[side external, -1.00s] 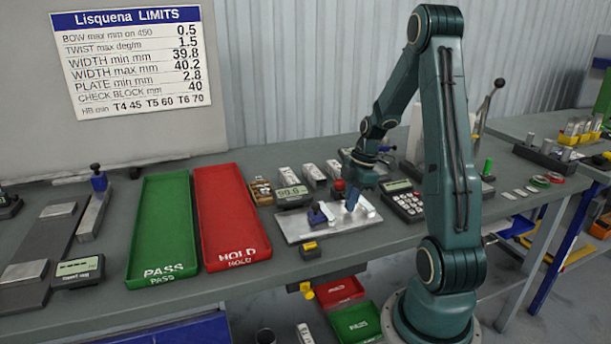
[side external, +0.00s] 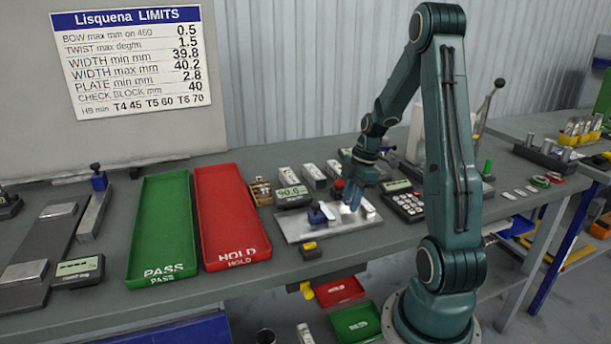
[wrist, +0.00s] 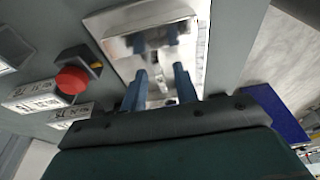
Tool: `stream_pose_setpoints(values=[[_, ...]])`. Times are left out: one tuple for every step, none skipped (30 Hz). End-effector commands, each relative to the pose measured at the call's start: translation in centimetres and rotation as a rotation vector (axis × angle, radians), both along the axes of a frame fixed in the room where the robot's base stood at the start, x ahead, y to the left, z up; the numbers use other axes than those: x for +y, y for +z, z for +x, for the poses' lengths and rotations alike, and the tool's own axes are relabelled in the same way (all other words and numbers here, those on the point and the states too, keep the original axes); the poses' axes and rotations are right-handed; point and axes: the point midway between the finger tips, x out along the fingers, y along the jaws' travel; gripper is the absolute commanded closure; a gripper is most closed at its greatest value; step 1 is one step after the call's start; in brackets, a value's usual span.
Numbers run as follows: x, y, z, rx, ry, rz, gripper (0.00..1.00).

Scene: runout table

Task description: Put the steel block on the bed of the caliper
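The caliper's bright steel bed plate (side external: 300,230) lies on the bench, with a blue part (side external: 317,215) standing on it and a display (side external: 292,193) behind it. My gripper (side external: 352,205) points down low over the right half of the plate. In the wrist view the two blue fingers (wrist: 160,78) stand apart, above the shiny plate (wrist: 120,20), which mirrors them. Bright metal shows between and beside the fingers. I cannot tell whether it is the steel block or the bed, nor whether the fingers grip anything.
A red tray (side external: 228,215) and a green tray (side external: 160,225) stand to the left. Several labelled metal blocks (side external: 314,175) lie behind the caliper, near a red button (wrist: 72,80). A small dark and yellow item (side external: 310,250) lies in front.

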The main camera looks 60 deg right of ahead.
Motion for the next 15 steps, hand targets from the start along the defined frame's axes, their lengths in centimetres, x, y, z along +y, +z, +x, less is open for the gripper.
stream_pose_setpoints(values=[[-0.2,0.6,-0.1,-0.003,-0.001,-0.003,0.7],[-0.2,0.9,-0.1,-0.003,-0.001,-0.003,0.7],[-0.3,1.3,-0.2,-0.003,-0.001,-0.003,0.7],[-0.4,1.7,-0.3,-0.003,-0.001,-0.004,0.7],[-0.4,2.1,-0.3,-0.003,-0.001,-0.004,0.7],[-0.5,2.6,-0.4,-0.003,-0.001,-0.005,0.7],[-0.6,3.0,-0.5,-0.002,-0.001,-0.003,0.7],[-0.7,3.4,-0.6,-0.003,-0.001,-0.004,0.7],[-0.8,3.9,-0.7,-0.003,0.0,-0.004,0.7],[-0.8,4.3,-0.7,-0.003,0.0,-0.004,0.7],[-0.9,4.6,-0.8,-0.003,0.0,-0.004,0.7],[-1.0,5.1,-0.9,-0.002,-0.001,-0.003,0.7],[-1.0,5.4,-0.9,-0.002,-0.001,-0.003,0.7],[-1.0,5.6,-1.0,-0.002,-0.002,-0.003,0.7],[-1.1,5.9,-1.0,-0.001,-0.002,-0.003,0.7]])
